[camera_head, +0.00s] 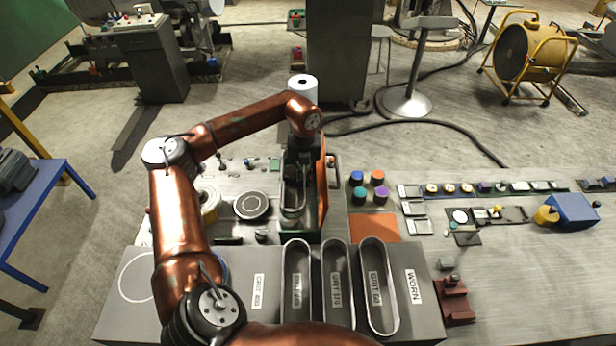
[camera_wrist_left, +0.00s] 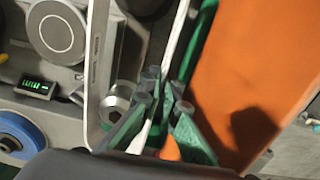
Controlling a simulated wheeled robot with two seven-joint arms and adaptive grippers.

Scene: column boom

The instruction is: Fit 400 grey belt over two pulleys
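The grey belt (camera_wrist_left: 97,60) is a narrow upright loop in the left wrist view, with small lettering on its left strand. Its right strand passes between the fingertips of my left gripper (camera_wrist_left: 160,95), which look closed on it. A silver pulley (camera_wrist_left: 118,100) shows inside the loop near its lower end; whether the belt touches it is unclear. The second pulley cannot be made out surely. In the head view my left gripper (camera_head: 298,170) points down at the green machine (camera_head: 285,232) beside its orange panel (camera_head: 322,190), hiding much of it. My right gripper is not in view.
The spot by the GRIT 400 label (camera_head: 258,291) is bare. Small parts and a blue box (camera_head: 574,211) stand right.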

